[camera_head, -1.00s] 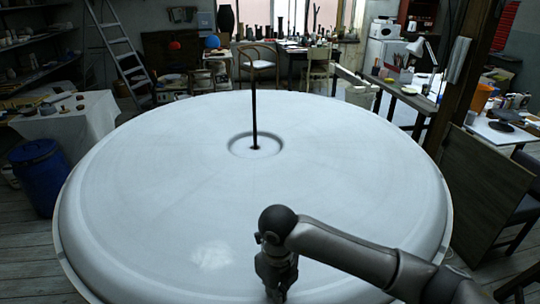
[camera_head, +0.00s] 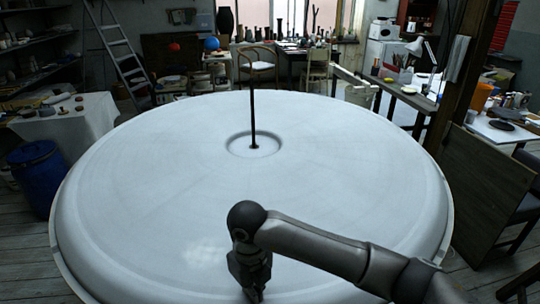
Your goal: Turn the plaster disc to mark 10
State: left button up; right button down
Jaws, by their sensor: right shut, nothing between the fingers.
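The large white plaster disc (camera_head: 320,190) fills the middle of the head view. A round recess (camera_head: 270,150) sits at its centre with a thin dark upright rod (camera_head: 253,115) in it. No number marks can be read on the disc. My right gripper (camera_head: 255,295) points down over the near part of the disc, close to the bottom edge of the picture. It is shut and empty; whether its tips touch the plaster I cannot tell. My left gripper is not in view.
A blue barrel (camera_head: 40,172) and a cloth-covered table (camera_head: 75,122) stand at the left, with a ladder (camera_head: 118,50) behind. A wooden post and a panel (camera_head: 490,195) stand close to the disc's right side. The disc's top is otherwise clear.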

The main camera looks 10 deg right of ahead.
aim_at(230, 296)
jog(key=shift+a+f+b, duration=0.15)
jog(key=shift+a+b, duration=0.15)
jog(key=shift+a, duration=0.65)
jog(key=shift+a+f+b, duration=0.1)
jog(key=shift+a+b, duration=0.15)
jog(key=shift+a, duration=0.7)
jog(key=shift+d, duration=0.15)
jog(key=shift+a+b, duration=0.6)
jog(key=shift+a, duration=0.1)
jog(key=shift+w+a, duration=0.1)
jog(key=shift+a, duration=0.25)
jog(key=shift+w+a+f, duration=0.1)
jog(key=shift+a, duration=0.05)
jog(key=shift+d, duration=0.3)
